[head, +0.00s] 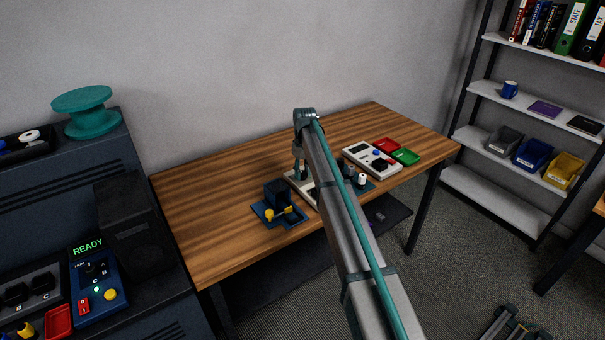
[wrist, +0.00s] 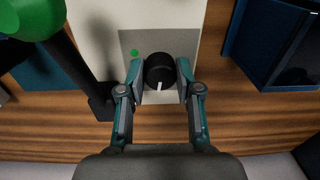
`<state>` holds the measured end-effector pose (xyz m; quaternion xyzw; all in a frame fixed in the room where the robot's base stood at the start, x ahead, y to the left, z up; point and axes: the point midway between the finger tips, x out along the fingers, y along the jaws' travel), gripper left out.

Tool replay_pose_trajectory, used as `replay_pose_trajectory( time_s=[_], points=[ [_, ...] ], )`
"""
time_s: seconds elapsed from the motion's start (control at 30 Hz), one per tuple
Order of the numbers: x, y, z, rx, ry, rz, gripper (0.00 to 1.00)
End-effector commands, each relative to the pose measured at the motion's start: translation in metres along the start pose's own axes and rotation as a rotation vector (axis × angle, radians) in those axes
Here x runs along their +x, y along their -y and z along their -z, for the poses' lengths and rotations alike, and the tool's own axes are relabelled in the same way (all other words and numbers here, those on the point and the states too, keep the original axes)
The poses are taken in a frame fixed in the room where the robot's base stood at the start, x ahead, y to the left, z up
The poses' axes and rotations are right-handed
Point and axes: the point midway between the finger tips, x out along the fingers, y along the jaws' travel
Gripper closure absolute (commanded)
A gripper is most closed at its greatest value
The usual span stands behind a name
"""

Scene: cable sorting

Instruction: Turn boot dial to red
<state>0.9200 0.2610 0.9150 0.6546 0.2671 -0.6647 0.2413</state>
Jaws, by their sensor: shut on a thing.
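The dial (wrist: 160,72) is a round black knob with a white pointer line, set on a grey plate of a white panel (wrist: 99,26). Its white line points down in the wrist view. A green dot (wrist: 134,53) is on the plate at the dial's upper left. No red mark shows there; the fingers cover parts of the plate. My gripper (wrist: 160,78) is shut on the dial, one finger on each side. In the head view my gripper (head: 300,175) reaches down to the panel on the wooden table, and my arm hides part of the panel.
A dark blue block fixture with yellow parts (head: 281,212) stands close left of the panel. To the right are a white device (head: 371,159), a red tray (head: 387,145) and a green tray (head: 406,156). A green-topped dark post (wrist: 80,62) is near my left finger.

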Motion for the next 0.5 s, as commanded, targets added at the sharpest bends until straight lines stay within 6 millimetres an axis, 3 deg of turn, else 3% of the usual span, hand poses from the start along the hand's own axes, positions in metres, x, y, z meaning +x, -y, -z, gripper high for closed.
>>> replay_pose_trajectory(
  time_s=[0.5],
  points=[
    [-0.0004, -0.0007, 0.0005, -0.172, 0.006, -0.001, 1.00]
  ],
)
